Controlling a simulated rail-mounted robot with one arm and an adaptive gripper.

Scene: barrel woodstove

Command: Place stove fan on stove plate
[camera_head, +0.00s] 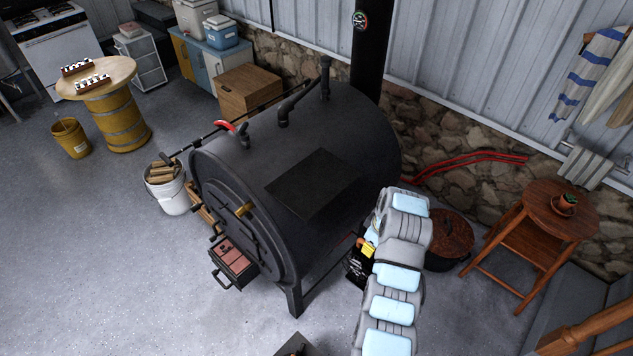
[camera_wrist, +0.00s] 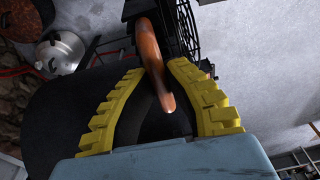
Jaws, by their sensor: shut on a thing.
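The stove plate (camera_head: 312,183) is a flat dark rectangle on top of the black barrel stove (camera_head: 350,125); nothing stands on it. My gripper (camera_head: 366,247) is beside the stove's right side, below the plate in the picture. In the wrist view, the yellow fingers of my gripper (camera_wrist: 157,72) are closed around a copper-coloured handle. The handle belongs to the stove fan (camera_wrist: 184,25), whose black round cage is partly cut off by the top edge. In the head view, the black fan (camera_head: 355,269) is small and partly hidden by my arm.
An open drawer (camera_head: 233,262) juts from the stove's front.

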